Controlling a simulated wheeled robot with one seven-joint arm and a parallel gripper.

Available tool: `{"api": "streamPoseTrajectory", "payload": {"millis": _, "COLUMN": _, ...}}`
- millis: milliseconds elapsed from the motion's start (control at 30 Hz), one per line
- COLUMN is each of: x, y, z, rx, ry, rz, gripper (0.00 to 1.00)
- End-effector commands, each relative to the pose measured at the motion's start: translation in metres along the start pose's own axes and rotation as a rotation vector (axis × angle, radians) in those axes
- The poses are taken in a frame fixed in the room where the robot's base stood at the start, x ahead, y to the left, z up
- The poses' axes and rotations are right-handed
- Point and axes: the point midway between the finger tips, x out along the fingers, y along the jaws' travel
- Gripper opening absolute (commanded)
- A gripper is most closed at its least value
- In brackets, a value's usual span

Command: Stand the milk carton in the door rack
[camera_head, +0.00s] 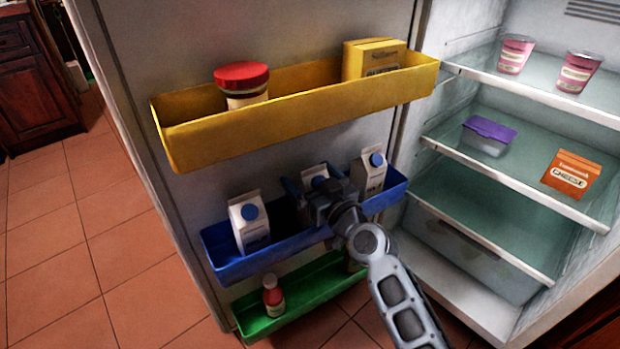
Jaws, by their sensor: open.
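A blue door rack (285,246) on the open fridge door holds white milk cartons with blue caps. One carton (249,230) stands at its left end and another (369,173) at its right end. A third carton (314,172) is between them, with its top showing and its lower part hidden behind my gripper. My gripper (308,198) is open at this middle carton, over the blue rack. I cannot tell whether its fingers touch the carton, or whether the carton rests on the rack floor.
Above is a yellow rack (290,108) with a red-lidded jar (243,84) and a yellow box (372,60). Fridge shelves with pink cups (515,54) and an orange cheese box (571,175) are at right.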

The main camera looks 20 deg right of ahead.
Motion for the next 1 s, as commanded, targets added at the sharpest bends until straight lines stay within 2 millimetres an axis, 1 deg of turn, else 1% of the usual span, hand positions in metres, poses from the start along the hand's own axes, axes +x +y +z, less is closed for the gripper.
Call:
{"api": "streamPoseTrajectory", "payload": {"millis": 200, "x": 0.000, "y": 0.000, "z": -0.005, "rx": 0.000, "ry": 0.000, "rz": 0.000, "gripper": 0.95}}
{"api": "streamPoseTrajectory", "payload": {"millis": 233, "x": -0.004, "y": 0.000, "z": -0.002, "rx": 0.000, "ry": -0.001, "rz": 0.000, "gripper": 0.95}}
{"api": "streamPoseTrajectory", "payload": {"millis": 367, "x": -0.025, "y": 0.000, "z": -0.001, "rx": 0.000, "ry": -0.002, "rz": 0.001, "gripper": 0.95}}
{"api": "streamPoseTrajectory", "payload": {"millis": 500, "x": -0.055, "y": 0.000, "z": -0.001, "rx": 0.000, "ry": -0.002, "rz": 0.000, "gripper": 0.95}}
{"api": "streamPoseTrajectory", "payload": {"millis": 700, "x": -0.092, "y": 0.000, "z": -0.001, "rx": 0.000, "ry": -0.002, "rz": 0.000, "gripper": 0.95}}
{"api": "streamPoseTrajectory", "payload": {"millis": 833, "x": -0.109, "y": 0.000, "z": -0.001, "rx": -0.001, "ry": -0.001, "rz": 0.000, "gripper": 0.95}}
{"api": "streamPoseTrajectory", "payload": {"millis": 1000, "x": -0.119, "y": 0.000, "z": -0.002, "rx": 0.000, "ry": 0.000, "rz": 0.000, "gripper": 0.95}}
